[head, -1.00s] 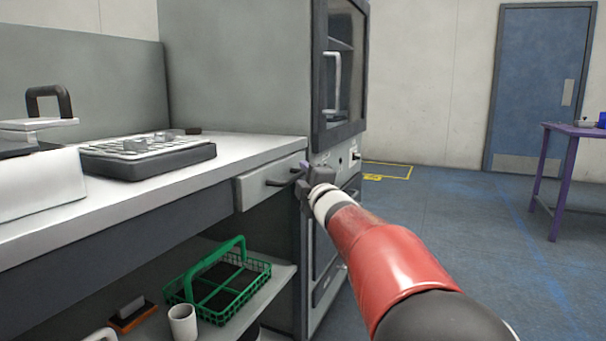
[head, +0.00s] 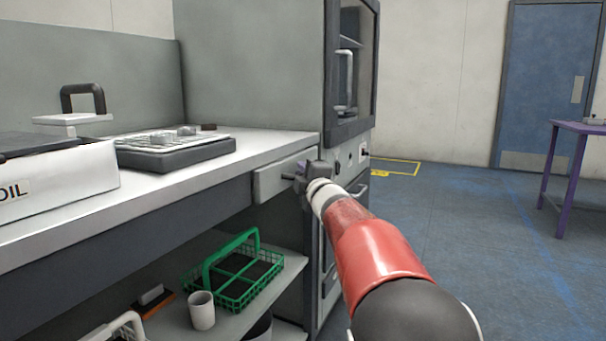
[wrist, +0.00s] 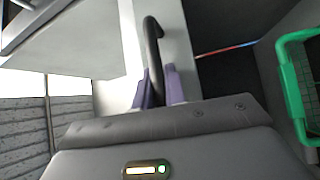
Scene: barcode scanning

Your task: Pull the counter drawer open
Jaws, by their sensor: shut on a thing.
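The counter drawer (head: 267,184) has a pale grey front just under the right end of the worktop. It looks closed, roughly flush with the counter edge. My gripper (head: 298,178) is at the drawer front and hides most of its handle in the head view. In the wrist view, the dark curved handle (wrist: 152,40) runs down between the two purple fingers of my gripper (wrist: 159,88). The gripper is shut on the handle. The pale drawer front (wrist: 175,40) shows behind the handle.
A green basket (head: 235,275) and a white cup (head: 202,311) sit on the shelf below. A purple table (head: 580,128) stands far right. Blue floor (head: 450,240) right of my arm is clear.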

